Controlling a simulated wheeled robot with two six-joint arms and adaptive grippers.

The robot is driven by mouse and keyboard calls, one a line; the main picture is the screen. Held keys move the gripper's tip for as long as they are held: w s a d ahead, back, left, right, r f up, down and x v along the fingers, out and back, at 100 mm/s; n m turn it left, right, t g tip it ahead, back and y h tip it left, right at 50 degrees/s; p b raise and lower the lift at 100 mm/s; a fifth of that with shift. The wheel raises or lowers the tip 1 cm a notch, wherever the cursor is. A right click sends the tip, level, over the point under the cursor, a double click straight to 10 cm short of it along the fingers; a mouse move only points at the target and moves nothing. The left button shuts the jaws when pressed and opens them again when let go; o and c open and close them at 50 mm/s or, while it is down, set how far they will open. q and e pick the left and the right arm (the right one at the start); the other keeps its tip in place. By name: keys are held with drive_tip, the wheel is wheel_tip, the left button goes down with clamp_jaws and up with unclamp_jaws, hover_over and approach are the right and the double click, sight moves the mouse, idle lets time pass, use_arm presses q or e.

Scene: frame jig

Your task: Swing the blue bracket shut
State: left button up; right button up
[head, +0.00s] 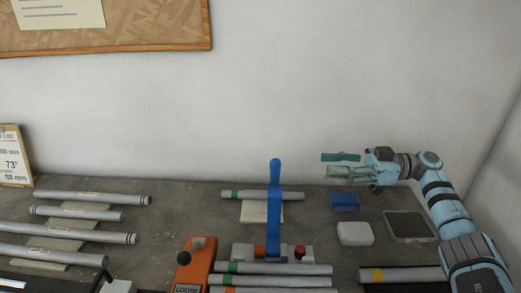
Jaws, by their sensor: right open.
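The blue bracket (274,205) stands upright, with a rounded top, at the grey jig base (240,253) in the middle of the bench. Its lower part is between an orange piece and a red piece on that base. A grey tube with a green band (290,195) lies on a pale block behind the bracket. My right gripper (328,166) is open and empty, to the right of the bracket's top and apart from it, with its fingers pointing left. My left gripper is not in view.
An orange box (196,262) with a black knob stands left of the base. Several grey tubes lie at left (60,255) and in front (275,281). A blue block (344,202), a white block (355,233) and a dark-topped tray (434,238) sit at right.

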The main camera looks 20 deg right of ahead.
drive_tip(key=p, duration=0.1)
approach(275, 163)
drive_tip(key=x, duration=0.6)
drive_tip(key=w+f+p+x, duration=0.1)
drive_tip(key=x, duration=0.2)
drive_tip(key=shift+d+f, duration=0.1)
drive_tip(key=shift+d, duration=0.15)
drive_tip(key=shift+a, duration=0.45)
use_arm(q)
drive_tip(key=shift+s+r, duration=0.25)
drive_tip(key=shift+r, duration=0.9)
use_arm(e)
drive_tip(key=shift+c, duration=0.4)
drive_tip(key=shift+w, duration=0.1)
drive_tip(key=c, duration=1)
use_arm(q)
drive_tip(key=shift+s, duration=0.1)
use_arm(e)
clamp_jaws()
